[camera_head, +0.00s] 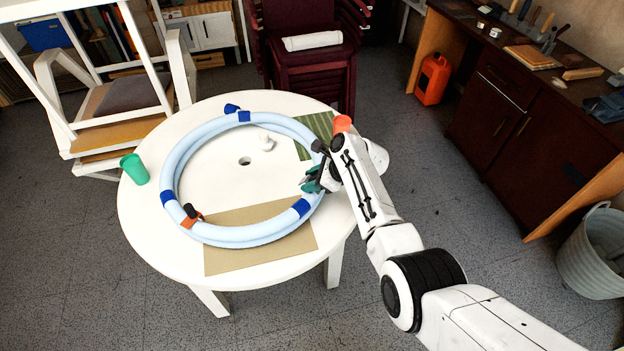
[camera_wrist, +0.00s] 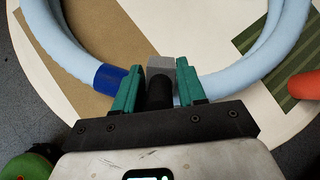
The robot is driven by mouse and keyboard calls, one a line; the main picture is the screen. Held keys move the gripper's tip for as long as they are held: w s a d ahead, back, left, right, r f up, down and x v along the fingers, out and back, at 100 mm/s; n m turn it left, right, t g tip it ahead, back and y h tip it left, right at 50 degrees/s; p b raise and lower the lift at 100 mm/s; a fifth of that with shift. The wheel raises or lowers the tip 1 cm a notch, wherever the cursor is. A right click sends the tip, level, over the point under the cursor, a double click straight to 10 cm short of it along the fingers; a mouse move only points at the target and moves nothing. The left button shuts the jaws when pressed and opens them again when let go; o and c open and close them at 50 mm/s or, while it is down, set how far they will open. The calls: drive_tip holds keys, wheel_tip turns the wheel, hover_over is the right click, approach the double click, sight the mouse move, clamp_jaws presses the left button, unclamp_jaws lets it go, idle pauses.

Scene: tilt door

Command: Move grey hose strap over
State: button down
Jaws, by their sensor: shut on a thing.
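A pale blue hose (camera_head: 170,165) lies in a doubled ring on the round white table (camera_head: 140,208). My gripper (camera_head: 313,180) is at the ring's right side in the head view. In the wrist view, my gripper's green fingers (camera_wrist: 157,92) are shut on the grey strap (camera_wrist: 160,66), whose grey block shows at the fingertips with a dark part between the fingers. The fingers hide most of the hose there. A blue band (camera_wrist: 110,77) sits on the hose just left of the fingers. In the head view the grey strap is hidden or too small to tell.
An orange strap (camera_head: 190,220) with a dark piece sits on the ring's lower left. Chairs stand behind.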

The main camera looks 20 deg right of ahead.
drive_tip(key=c, duration=0.9)
unclamp_jaws()
drive_tip(key=shift+a, duration=0.1)
drive_tip(key=shift+c, duration=0.2)
drive_tip(key=p+v, duration=0.2)
drive_tip(key=v, duration=0.8)
drive_tip(key=shift+s+d+r, duration=0.2)
drive_tip(key=shift+d+r, duration=0.05)
